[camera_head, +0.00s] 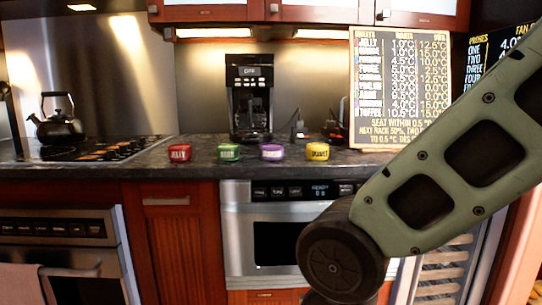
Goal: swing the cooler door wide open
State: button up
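What looks like the cooler (445,270) stands under the counter at the lower right. It has a pale metal frame, and slatted shelves show in its front. My arm crosses in front of its upper and left parts, and the picture's bottom edge cuts it off. I cannot tell whether its door is shut or slightly ajar, and its handle is not clear. My grey-green arm comes in from the right and bends at a dark round joint in front of the counter. My gripper is out of view.
A microwave drawer (285,245) is left of the cooler, partly behind my arm. Several small coloured tubs, including a red one (179,153), line the dark counter (120,172). A coffee maker (250,100), a sign board (400,85), a kettle (58,122) and an oven (75,265) also show.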

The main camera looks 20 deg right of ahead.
aim_at(404, 289)
jog(key=z, duration=1.6)
